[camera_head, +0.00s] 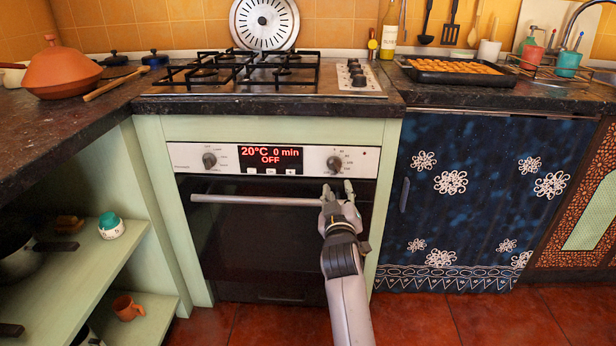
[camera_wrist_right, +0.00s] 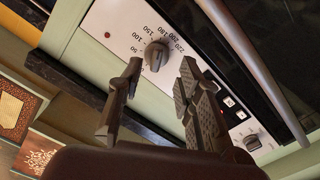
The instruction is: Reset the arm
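My right gripper (camera_head: 338,192) is in front of the oven (camera_head: 262,240), by the right end of its handle (camera_head: 250,201). In the right wrist view the two fingers of my right gripper (camera_wrist_right: 155,100) are spread apart with nothing between them. Beyond them a control knob (camera_wrist_right: 156,55) with numbers around it shows on the oven panel. Whether a finger touches the handle is unclear. The oven door looks shut, and its display (camera_head: 270,158) reads 20°C, 0 min, OFF. My left gripper is not in view.
A gas hob (camera_head: 262,72) sits above the oven. A dark tray of orange-brown pieces (camera_head: 455,70) stands on the right counter. Open shelves (camera_head: 85,262) are at the left and a blue patterned cabinet front (camera_head: 480,200) at the right. The floor (camera_head: 425,320) in front looks clear.

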